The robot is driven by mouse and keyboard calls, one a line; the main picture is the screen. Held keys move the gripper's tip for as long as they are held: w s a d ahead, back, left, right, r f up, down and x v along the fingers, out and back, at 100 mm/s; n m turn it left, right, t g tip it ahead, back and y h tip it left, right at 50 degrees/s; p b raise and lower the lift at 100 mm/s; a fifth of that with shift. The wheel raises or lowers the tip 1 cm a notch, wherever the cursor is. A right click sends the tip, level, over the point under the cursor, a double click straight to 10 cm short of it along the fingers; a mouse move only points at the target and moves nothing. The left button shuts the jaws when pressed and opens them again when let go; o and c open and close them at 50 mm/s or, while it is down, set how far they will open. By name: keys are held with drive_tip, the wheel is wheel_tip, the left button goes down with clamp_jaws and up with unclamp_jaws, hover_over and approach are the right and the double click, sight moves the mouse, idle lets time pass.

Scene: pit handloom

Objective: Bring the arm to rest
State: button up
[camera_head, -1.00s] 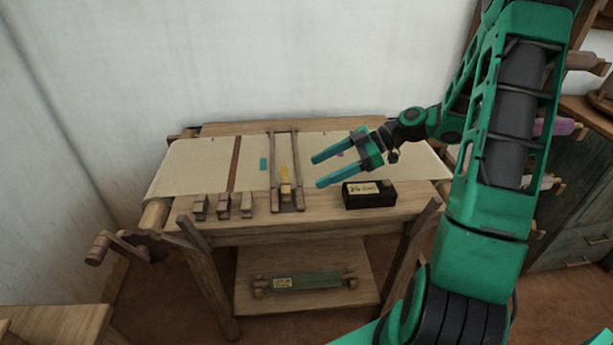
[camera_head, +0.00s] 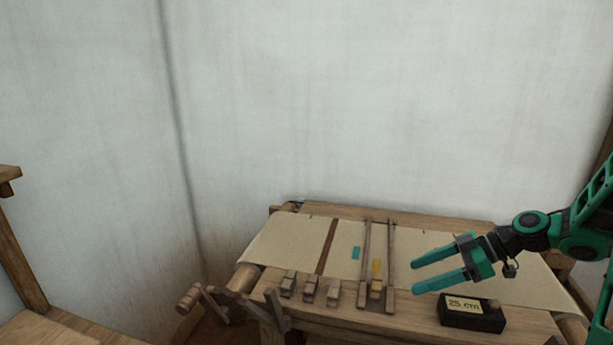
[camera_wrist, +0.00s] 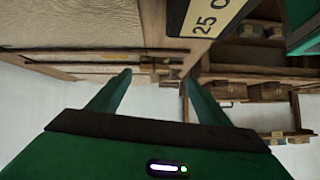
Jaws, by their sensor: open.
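My gripper (camera_head: 440,268) is teal, with two fingers spread apart and nothing between them. In the head view it hangs over the right part of the loom's cloth (camera_head: 290,243), pointing left. A black box labelled "25 cm" (camera_head: 472,314) sits on the loom's front beam, below and to the right of the fingertips. In the wrist view both fingers (camera_wrist: 150,85) show apart. Part of the label (camera_wrist: 215,15) shows close by at the top of that view.
Several small wooden blocks (camera_head: 310,290) stand in a row on the front beam. Two upright-running rails (camera_head: 364,265) cross the cloth, with a yellow piece (camera_head: 377,267) between them. A crank (camera_head: 189,298) sticks out at the left. A wooden table (camera_head: 70,330) stands at lower left.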

drive_tip(key=s+a+r+m+t+h, duration=0.1)
drive_tip(key=s+a+r+m+h, duration=0.2)
drive_tip(key=s+r+m+h, duration=0.7)
drive_tip(key=s+d+f+m+g, duration=0.2)
drive_tip(key=s+d+m, duration=0.2)
drive_tip(key=s, duration=0.5)
drive_tip(key=s+d+f+m+g, duration=0.2)
drive_tip(key=s+d+m, duration=0.3)
drive_tip(key=s+d, duration=0.3)
drive_tip(key=shift+s+m, duration=0.3)
drive_tip(key=shift+s, duration=0.1)
drive_tip(key=shift+w+f+h, duration=0.25)
drive_tip(key=shift+w+h, duration=0.05)
drive_tip(key=shift+w, duration=0.4)
